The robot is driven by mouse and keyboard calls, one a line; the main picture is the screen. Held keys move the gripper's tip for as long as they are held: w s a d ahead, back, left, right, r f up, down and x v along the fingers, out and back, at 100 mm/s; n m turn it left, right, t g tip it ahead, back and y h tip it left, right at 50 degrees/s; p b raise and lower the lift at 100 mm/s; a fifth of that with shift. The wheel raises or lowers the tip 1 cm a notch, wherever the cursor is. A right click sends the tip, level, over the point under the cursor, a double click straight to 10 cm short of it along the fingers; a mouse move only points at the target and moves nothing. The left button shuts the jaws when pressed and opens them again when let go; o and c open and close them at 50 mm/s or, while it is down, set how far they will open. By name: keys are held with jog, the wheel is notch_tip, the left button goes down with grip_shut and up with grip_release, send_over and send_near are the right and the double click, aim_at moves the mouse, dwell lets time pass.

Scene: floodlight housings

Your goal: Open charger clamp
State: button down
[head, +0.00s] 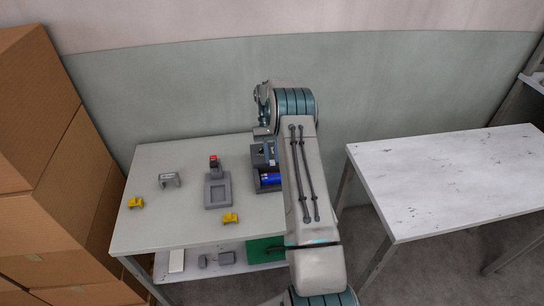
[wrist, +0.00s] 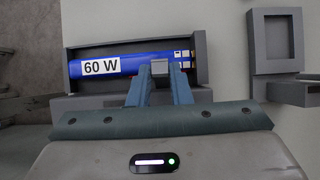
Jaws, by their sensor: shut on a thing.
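The grey charger (wrist: 127,45) holds a blue bar marked 60 W (wrist: 115,66) lying in its tray in the wrist view. My gripper (wrist: 160,72) reaches over the tray's near edge. Its two fingers are shut on a small grey block, seemingly the charger clamp (wrist: 159,68), above the right half of the blue bar. The fingers hide the lower part of this block. In the head view, the blue bar (head: 269,179) shows beside my arm at the table's right side, and my arm hides much of the charger.
A grey fixture with a red top (head: 217,188) stands left of the charger. A grey bracket (head: 169,180) and two yellow pieces (head: 136,202) (head: 231,218) lie on the same table. Cardboard boxes (head: 50,165) stack at left. The white table (head: 450,180) at right is bare.

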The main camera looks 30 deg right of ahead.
jog(key=shift+w+d+g, duration=0.1)
jog(key=shift+w+g, duration=0.35)
jog(key=shift+g, duration=0.15)
dwell(0.4)
jog(key=c, duration=1.3)
grip_release()
